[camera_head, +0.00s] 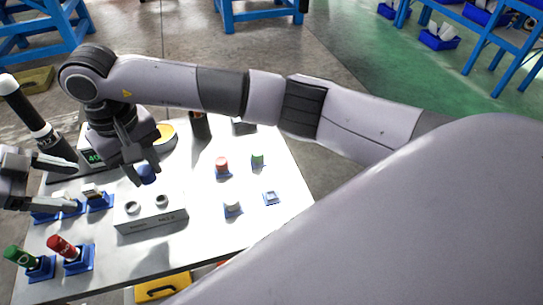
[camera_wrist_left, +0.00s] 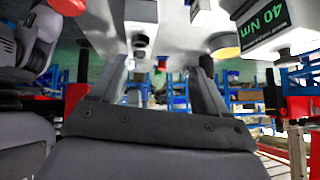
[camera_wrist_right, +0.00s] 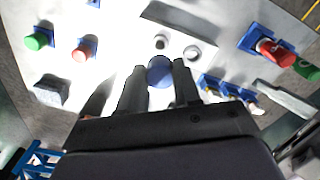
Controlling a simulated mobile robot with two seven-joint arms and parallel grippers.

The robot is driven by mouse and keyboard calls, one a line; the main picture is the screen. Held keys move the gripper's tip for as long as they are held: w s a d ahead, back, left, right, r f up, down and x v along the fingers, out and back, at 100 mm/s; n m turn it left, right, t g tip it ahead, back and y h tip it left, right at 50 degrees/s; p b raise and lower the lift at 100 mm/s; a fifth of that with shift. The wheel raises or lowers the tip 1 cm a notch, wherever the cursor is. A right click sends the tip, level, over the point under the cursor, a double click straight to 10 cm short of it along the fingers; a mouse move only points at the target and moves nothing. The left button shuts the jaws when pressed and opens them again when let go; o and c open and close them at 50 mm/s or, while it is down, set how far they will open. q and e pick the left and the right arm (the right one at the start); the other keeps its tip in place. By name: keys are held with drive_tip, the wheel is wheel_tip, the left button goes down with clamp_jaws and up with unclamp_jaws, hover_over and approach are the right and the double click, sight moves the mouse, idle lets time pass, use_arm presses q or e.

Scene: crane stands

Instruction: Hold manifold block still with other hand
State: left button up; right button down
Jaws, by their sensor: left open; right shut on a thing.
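The manifold block (camera_head: 152,223) is a pale grey box on the white table, with two round ports showing on its top. It also shows in the right wrist view (camera_wrist_right: 178,47). My right gripper (camera_head: 143,168) is shut on a blue cap (camera_head: 147,175) just behind the block's top in the head view. The cap sits between the fingers in the right wrist view (camera_wrist_right: 160,72); I cannot tell whether it touches the block. My left gripper (camera_head: 52,182) is open and empty at the left edge, apart from the block. Its two fingers (camera_wrist_left: 160,85) stand wide apart.
Blue holders with red (camera_head: 62,246) and green (camera_head: 17,256) pieces stand front left. Small blue holders (camera_head: 98,203) lie between my left gripper and the block. Red (camera_head: 222,163) and green (camera_head: 257,158) capped pieces stand to the right. A 40 Nm display (camera_wrist_left: 268,18) stands behind.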

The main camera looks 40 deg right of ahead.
sight(115, 214)
use_arm(q)
drive_tip(key=shift+g+y, duration=0.6)
drive_tip(key=shift+g, duration=0.1)
drive_tip(key=shift+s+a+f+x, duration=0.15)
drive_tip(key=shift+a+f+x, duration=0.15)
drive_tip(key=shift+x, duration=1.75)
drive_tip(key=shift+s+a+f+x, duration=0.2)
drive_tip(key=shift+a+x, duration=0.25)
drive_tip(key=shift+x, duration=1.65)
drive_tip(key=shift+s+a+f+x, duration=0.2)
drive_tip(key=shift+a+x, duration=0.15)
drive_tip(key=shift+x, duration=1.7)
drive_tip(key=c, duration=1)
